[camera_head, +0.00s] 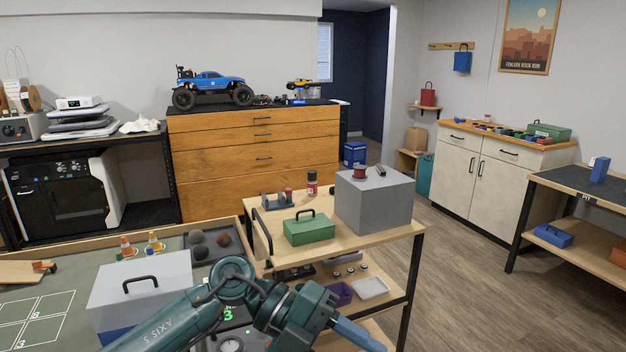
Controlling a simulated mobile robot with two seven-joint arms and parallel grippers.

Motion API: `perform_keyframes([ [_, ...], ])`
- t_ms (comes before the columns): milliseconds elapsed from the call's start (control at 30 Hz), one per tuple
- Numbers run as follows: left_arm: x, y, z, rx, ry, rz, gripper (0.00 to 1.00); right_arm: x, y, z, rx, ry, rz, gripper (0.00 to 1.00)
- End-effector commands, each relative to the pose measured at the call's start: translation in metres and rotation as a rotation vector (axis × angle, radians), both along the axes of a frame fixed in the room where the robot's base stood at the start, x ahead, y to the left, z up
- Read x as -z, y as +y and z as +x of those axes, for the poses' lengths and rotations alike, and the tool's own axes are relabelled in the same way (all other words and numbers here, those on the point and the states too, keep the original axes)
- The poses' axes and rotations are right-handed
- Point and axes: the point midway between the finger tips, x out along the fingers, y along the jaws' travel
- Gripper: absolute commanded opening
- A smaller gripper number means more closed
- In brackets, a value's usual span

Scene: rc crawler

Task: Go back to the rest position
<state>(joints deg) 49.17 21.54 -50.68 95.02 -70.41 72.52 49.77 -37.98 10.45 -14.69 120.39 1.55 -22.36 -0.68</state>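My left arm comes in from the bottom left, across the front of the picture. Its end, with my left gripper (358,336), points down and to the right, in front of the wooden cart (388,238). One blue-grey finger-like part shows there, and I cannot tell whether the gripper is open or shut. I see nothing held in it. My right gripper is not in view.
On the cart stand a green case (310,230) and a grey box (374,203). A grey-lidded box (140,286) stands behind my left arm on the bordered table (60,277). Wooden floor (470,270) is clear to the right, before the dark-topped bench (560,190).

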Motion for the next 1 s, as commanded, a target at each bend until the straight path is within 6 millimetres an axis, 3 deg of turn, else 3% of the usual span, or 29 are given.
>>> perform_keyframes([
  [67,-0.014,-0.015,-0.013,-0.066,0.115,-0.237,0.46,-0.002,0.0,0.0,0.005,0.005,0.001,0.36],
  [167,-0.032,-0.018,-0.011,-0.218,0.253,-0.502,0.46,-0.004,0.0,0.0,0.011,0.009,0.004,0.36],
  [267,-0.038,-0.004,0.005,-0.43,0.399,-0.712,0.46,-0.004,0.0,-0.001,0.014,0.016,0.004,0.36],
  [367,-0.024,0.023,0.025,-0.69,0.549,-0.856,0.46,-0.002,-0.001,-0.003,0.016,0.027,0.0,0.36],
  [467,0.011,0.059,0.041,-0.981,0.704,-0.922,0.46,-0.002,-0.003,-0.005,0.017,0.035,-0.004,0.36],
  [567,0.065,0.098,0.041,-1.285,0.861,-0.906,0.46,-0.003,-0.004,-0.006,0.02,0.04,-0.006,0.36],
  [700,0.151,0.148,0.008,-1.665,1.075,-0.758,0.46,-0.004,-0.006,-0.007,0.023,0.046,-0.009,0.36],
  [800,0.198,0.171,-0.028,-1.85,1.198,-0.617,0.46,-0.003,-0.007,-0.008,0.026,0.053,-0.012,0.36],
  [900,0.228,0.185,-0.061,-1.963,1.285,-0.494,0.46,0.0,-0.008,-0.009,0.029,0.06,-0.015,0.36],
  [1000,0.245,0.193,-0.082,-2.022,1.338,-0.414,0.46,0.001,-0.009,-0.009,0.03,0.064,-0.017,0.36],
])
